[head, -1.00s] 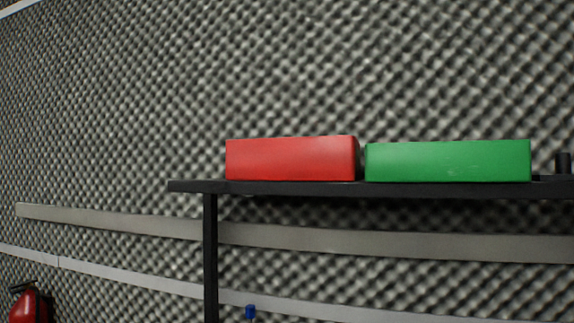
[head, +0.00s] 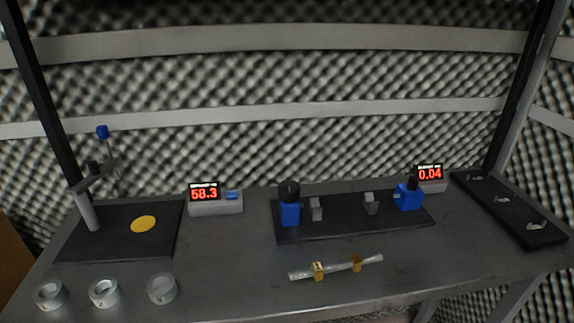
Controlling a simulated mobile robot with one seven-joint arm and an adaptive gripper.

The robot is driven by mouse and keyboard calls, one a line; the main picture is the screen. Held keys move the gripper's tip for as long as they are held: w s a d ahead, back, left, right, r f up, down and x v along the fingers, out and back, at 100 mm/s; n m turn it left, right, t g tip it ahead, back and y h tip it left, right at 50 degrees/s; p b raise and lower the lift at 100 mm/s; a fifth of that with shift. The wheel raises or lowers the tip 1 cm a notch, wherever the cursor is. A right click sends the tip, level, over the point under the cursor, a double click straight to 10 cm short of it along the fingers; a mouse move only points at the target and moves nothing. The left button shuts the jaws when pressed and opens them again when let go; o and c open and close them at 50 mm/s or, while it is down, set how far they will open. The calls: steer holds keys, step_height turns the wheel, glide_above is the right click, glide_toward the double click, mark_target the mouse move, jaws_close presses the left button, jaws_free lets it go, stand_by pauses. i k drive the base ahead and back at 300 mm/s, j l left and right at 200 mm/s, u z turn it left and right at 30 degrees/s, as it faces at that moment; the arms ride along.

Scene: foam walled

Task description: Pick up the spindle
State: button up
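What appears to be the spindle (head: 336,267) is a thin silvery rod with two brass-coloured pieces on it. It lies on the front middle of the grey bench (head: 235,275) in the head view, tilted slightly up to the right. Nothing touches or covers it. My gripper is not in view.
Behind the rod is a black base (head: 350,225) with blue end blocks. Two red-digit displays (head: 204,194) (head: 430,173) stand at the back. Several metal rings (head: 104,293) sit front left. A black plate with a yellow disc (head: 143,224) and stand is left; a black strip (head: 505,205) is right.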

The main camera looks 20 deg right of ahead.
mark_target(354, 262)
steer(key=z, duration=0.95)
steer(key=k+j+z, duration=0.2)
steer(key=z, duration=0.15)
steer(key=k+z, duration=0.35)
steer(key=i+j, duration=0.15)
steer(key=i, duration=0.05)
